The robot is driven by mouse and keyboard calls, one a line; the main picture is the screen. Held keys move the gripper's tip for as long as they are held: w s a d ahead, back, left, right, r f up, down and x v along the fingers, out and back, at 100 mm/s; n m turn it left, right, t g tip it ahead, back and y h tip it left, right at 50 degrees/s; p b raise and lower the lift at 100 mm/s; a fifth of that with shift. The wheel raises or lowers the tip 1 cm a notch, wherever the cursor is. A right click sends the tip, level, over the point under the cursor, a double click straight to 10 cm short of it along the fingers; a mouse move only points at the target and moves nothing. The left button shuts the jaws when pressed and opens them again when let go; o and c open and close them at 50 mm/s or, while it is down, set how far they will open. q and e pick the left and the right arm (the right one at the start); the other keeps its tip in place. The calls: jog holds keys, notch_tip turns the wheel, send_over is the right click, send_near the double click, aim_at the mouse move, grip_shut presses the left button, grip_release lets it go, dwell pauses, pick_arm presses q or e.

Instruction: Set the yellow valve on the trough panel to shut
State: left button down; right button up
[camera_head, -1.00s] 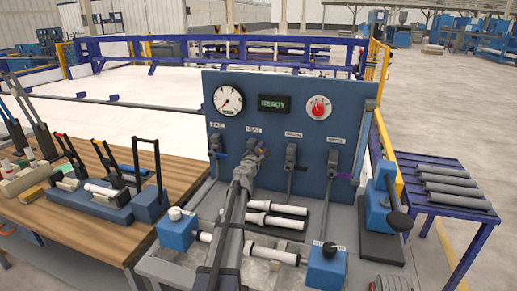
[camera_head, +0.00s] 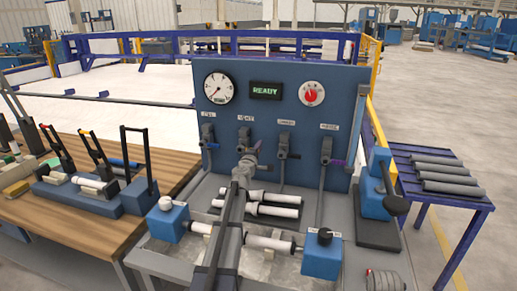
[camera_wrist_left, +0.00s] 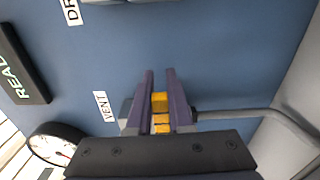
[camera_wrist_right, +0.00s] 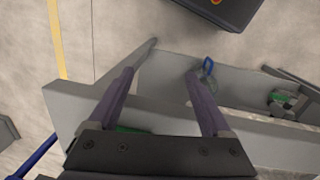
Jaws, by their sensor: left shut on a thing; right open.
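The blue trough panel (camera_head: 345,95) stands upright behind the trough, with a row of valves under small labels. The yellow valve handle (camera_wrist_left: 160,101) is under the VENT label (camera_wrist_left: 104,106), between the fingers of my left gripper (camera_wrist_left: 160,82) in the left wrist view. My left gripper (camera_head: 254,150) is shut on this handle and hides it in the head view. My right gripper (camera_wrist_right: 160,76) is open and empty in the right wrist view, above grey metal framing. It does not show in the head view.
The panel carries a gauge (camera_head: 219,88), a READY display (camera_head: 266,90) and a red knob (camera_head: 311,94). White pipes (camera_head: 268,211) lie in the trough between blue blocks. A wooden bench (camera_head: 90,232) is at left and a pipe rack (camera_head: 440,160) at right.

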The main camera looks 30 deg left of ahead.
pick_arm(q)
jog(key=shift+f+m, duration=0.2)
jog(key=shift+m, duration=0.2)
jog(key=c, duration=0.8)
grip_release()
jog(key=v, duration=0.7)
jog(key=shift+s+d, duration=0.1)
jog(key=shift+s, duration=0.3)
